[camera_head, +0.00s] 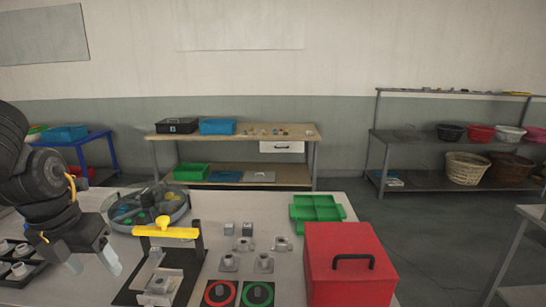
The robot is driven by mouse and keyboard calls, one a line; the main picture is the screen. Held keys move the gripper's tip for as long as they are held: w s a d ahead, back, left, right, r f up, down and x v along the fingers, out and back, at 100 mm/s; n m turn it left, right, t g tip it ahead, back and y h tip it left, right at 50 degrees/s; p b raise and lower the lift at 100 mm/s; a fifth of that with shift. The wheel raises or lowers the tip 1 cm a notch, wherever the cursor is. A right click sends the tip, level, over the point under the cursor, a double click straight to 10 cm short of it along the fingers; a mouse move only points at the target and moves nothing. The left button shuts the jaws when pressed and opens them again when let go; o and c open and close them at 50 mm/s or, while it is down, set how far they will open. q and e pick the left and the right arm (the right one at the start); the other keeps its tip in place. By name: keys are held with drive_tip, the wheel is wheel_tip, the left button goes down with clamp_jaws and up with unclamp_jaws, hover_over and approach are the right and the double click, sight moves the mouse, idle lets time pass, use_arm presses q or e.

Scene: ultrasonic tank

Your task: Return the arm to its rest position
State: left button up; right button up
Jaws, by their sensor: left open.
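My left arm comes in from the left edge, and its dark gripper (94,262) points down over the left part of the white table (282,215). Its two grey fingers are apart with nothing seen between them. A black tray with metal parts (17,262) lies to its left. A black stand with a yellow bar (166,233) stands to its right. A round grey tank with coloured sections (149,208) is behind the gripper. My right gripper does not show.
A red box with a black handle (349,265) stands at the table's right front. A green divided tray (318,210) is behind it. Small metal parts (229,262) lie mid-table. A red ring pad (220,293) and a green ring pad (257,295) lie at the front.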

use_arm(q)
drive_tip(key=a+f+n+t+h, duration=0.1)
drive_tip(key=a+f+n+t, duration=0.25)
drive_tip(key=f+n, duration=0.65)
drive_tip(key=a+f+n+t, duration=0.3)
drive_tip(key=f+n+t, duration=0.3)
drive_tip(key=f, duration=0.7)
drive_tip(key=s+d+f+n+g+y, duration=0.3)
drive_tip(key=s+d+f+n+g, duration=0.15)
drive_tip(key=s+f+n, duration=0.6)
drive_tip(key=s+d+f+n+g+h, duration=0.1)
drive_tip(key=s+d+f+n+g, duration=0.1)
drive_tip(key=s+d+n, duration=0.3)
drive_tip(key=s+d+f+n+g+h, duration=0.1)
drive_tip(key=s+d+f+n+g, duration=0.15)
drive_tip(key=d, duration=0.45)
wheel_tip(320, 180, down, 32)
drive_tip(key=s+m+b, duration=0.1)
drive_tip(key=s+b, duration=0.1)
drive_tip(key=b, duration=0.2)
drive_tip(key=s+a+f+g+b, duration=0.1)
drive_tip(key=s+a+f, duration=0.3)
drive_tip(key=s+f, duration=1.1)
drive_tip(key=shift+s+a+f+g+y+b, duration=0.2)
drive_tip(key=shift+f+g+y+b, duration=0.2)
drive_tip(key=shift+f+b, duration=0.45)
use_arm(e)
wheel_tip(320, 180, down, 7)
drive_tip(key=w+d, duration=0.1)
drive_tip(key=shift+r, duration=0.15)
